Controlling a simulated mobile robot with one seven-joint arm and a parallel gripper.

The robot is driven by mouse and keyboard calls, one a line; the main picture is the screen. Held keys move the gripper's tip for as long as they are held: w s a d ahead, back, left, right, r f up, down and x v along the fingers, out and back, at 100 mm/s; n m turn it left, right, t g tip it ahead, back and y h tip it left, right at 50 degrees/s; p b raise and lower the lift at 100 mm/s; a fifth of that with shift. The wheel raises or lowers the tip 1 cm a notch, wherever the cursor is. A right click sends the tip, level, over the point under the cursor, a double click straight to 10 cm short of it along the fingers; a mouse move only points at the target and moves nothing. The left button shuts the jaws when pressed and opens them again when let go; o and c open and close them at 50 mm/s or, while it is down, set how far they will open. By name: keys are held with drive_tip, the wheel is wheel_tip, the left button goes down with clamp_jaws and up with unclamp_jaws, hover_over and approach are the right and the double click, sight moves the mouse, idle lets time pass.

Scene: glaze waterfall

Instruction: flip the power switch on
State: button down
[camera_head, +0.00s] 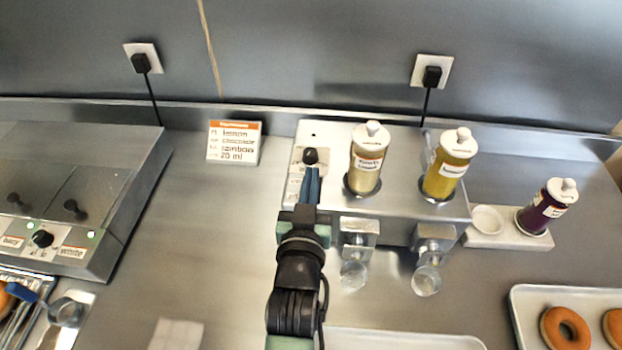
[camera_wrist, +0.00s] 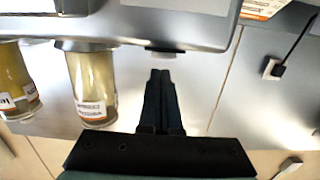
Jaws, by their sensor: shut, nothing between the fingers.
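The steel dispenser (camera_head: 390,200) stands at the centre of the counter and holds two jars. A black knob-like control (camera_head: 311,156) sits on the white panel at its left end; I cannot make out a clear on or off mark. My gripper (camera_head: 313,172) is shut and empty, its fingertips just in front of this control in the head view. Contact cannot be told.
A cream jar (camera_head: 367,160) and a yellow jar (camera_head: 448,168) stand close to the right. A purple jar (camera_head: 544,208) is farther right. A label card (camera_head: 234,143) stands behind on the left, beside a warmer (camera_head: 75,195).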

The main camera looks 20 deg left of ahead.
drive_tip(key=shift+f, duration=0.5)
drive_tip(key=shift+w, duration=0.1)
drive_tip(key=shift+r+p, duration=0.15)
drive_tip(key=shift+p, duration=0.2)
drive_tip(key=shift+a+r+g+p, duration=0.1)
drive_tip(key=shift+g+p, duration=0.2)
drive_tip(key=shift+p, duration=0.25)
drive_tip(key=g+p, duration=0.1)
drive_tip(key=p, duration=0.1)
drive_tip(key=shift+w+h+p, duration=0.2)
drive_tip(key=shift+h+p, duration=0.1)
drive_tip(key=shift+p, duration=0.1)
drive_tip(key=shift+f+b, duration=0.3)
drive_tip(key=shift+f, duration=0.25)
drive_tip(key=r+p, duration=0.2)
drive_tip(key=r, duration=0.1)
drive_tip(key=r+p, duration=0.1)
drive_tip(key=shift+w+a+r, duration=0.1)
drive_tip(key=shift+w+r, duration=0.1)
drive_tip(key=shift+w, duration=0.2)
drive_tip(key=r+b+v, duration=0.1)
drive_tip(key=v, duration=0.9)
drive_tip(key=shift+w+r+b, duration=0.2)
drive_tip(key=shift+r+b, duration=0.1)
drive_tip(key=shift+b, duration=0.1)
